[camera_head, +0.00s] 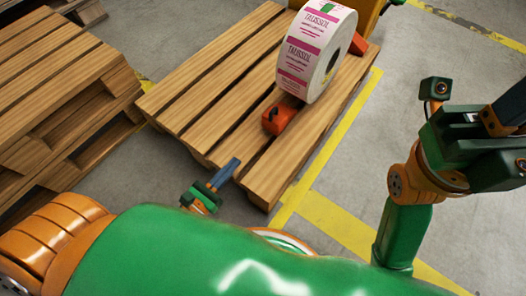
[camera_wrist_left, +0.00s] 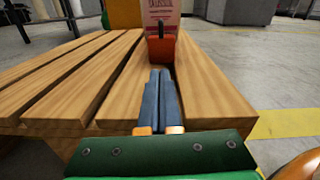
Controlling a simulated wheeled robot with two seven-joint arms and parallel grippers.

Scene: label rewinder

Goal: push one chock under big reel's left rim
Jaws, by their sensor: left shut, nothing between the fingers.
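The big reel (camera_head: 312,52), white with pink print, stands upright on a wooden pallet (camera_head: 215,85). A second orange-red chock (camera_head: 359,45) shows at the reel's right side, partly hidden. My left gripper (camera_head: 231,166) is shut and empty at the pallet's near edge, apart from the chock. In the left wrist view its blue fingers (camera_wrist_left: 164,88) point toward the chock (camera_wrist_left: 160,49). My right gripper (camera_head: 512,107) is cut off by the right edge.
Stacked pallets (camera_head: 60,85) stand at the left. Yellow floor lines (camera_head: 330,150) run along the pallet's right side. A yellow-orange body (camera_head: 368,12) stands behind the reel. Bare slats lie between my left gripper and the chock.

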